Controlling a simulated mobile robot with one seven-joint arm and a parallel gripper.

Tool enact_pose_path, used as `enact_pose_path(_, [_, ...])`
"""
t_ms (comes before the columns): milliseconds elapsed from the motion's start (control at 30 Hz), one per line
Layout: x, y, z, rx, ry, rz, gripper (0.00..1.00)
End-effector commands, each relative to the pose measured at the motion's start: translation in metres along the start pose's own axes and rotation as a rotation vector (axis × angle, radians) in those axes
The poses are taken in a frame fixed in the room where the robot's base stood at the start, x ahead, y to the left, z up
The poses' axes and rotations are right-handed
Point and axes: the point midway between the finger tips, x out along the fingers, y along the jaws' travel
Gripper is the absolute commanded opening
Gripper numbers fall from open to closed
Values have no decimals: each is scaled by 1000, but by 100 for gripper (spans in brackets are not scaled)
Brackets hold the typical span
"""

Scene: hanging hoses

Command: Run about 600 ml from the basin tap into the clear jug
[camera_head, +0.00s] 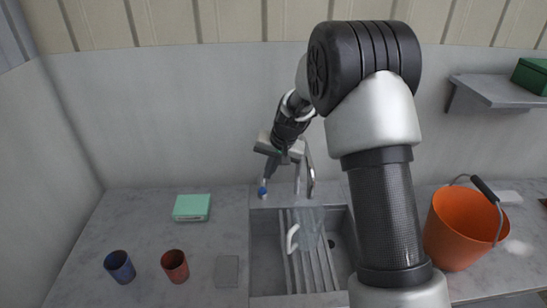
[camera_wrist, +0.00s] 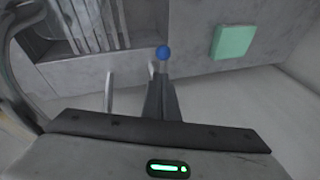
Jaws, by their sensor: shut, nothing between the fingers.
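The clear jug (camera_head: 309,224) stands in the sink basin (camera_head: 268,262) on a slatted rack, its white handle to the left. The tap spout (camera_head: 310,180) curves down above the jug. I cannot tell whether water runs or how full the jug is. A blue knob (camera_head: 262,192) on a short stem sits at the basin's back left; it also shows in the wrist view (camera_wrist: 163,52). My gripper (camera_head: 267,177) is shut and empty, its fingertips pointing down just at or above the knob. Whether they touch it is unclear. The wrist view also shows the closed fingers (camera_wrist: 162,80).
A green box (camera_head: 192,207), a blue cup (camera_head: 119,266), a red cup (camera_head: 175,265) and a grey block (camera_head: 227,271) lie left of the basin. An orange bucket (camera_head: 461,232) stands right. A wall shelf (camera_head: 492,92) is at upper right. My arm hides the basin's right side.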

Motion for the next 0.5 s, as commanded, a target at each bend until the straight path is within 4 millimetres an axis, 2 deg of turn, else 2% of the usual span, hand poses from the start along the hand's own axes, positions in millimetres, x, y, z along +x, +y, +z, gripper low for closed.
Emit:
enact_pose_path(200, [14,0,15,0,0,0,0])
enact_pose_path(500, [17,0,18,-1,1,0,0])
